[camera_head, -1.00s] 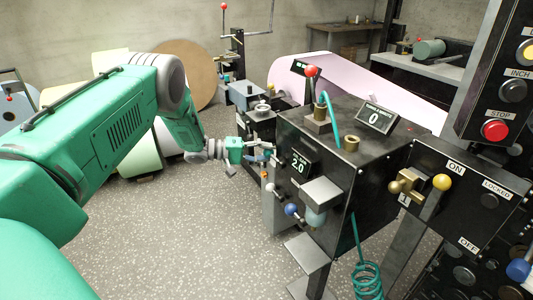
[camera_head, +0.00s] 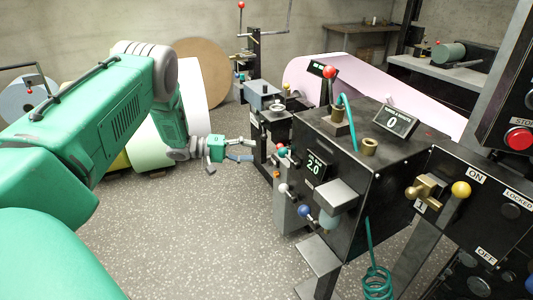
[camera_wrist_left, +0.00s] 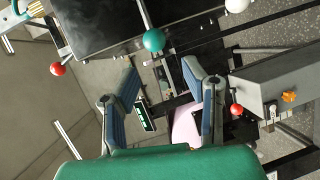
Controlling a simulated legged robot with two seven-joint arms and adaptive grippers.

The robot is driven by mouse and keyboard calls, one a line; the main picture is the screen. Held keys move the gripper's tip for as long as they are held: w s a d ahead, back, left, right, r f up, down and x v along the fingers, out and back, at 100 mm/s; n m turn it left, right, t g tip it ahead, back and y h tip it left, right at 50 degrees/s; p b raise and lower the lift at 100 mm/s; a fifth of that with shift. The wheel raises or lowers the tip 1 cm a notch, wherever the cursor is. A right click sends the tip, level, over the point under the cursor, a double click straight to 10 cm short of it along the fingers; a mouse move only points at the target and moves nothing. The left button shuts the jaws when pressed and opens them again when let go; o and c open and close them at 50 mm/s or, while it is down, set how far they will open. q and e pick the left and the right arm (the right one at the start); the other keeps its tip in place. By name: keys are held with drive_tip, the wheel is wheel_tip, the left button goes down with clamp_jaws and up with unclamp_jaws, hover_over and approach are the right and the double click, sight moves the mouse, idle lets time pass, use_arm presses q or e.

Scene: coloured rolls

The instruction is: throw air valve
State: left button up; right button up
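My left gripper (camera_head: 246,150) is open and empty, left of the black machine (camera_head: 400,172) in the head view. In the left wrist view its two fingers (camera_wrist_left: 165,82) are spread apart. A teal ball on a grey lever (camera_wrist_left: 153,40) lies just beyond and between the fingertips, with no visible contact. The machine front carries a white ball lever (camera_head: 283,188) and a blue ball lever (camera_head: 305,210). A red ball lever (camera_head: 328,72) stands on its top. No legible label shows which handle is the air valve. My right gripper is out of view.
A panel with a yellow ball lever (camera_head: 461,189) and ON/OFF labels stands at right, with a red stop button (camera_head: 519,138) above. A coiled teal hose (camera_head: 377,282) hangs below the machine. Large rolls (camera_head: 160,143) stand behind my arm. The speckled floor in front is clear.

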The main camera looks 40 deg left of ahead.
use_arm(q)
drive_tip(key=shift+v, duration=1.55)
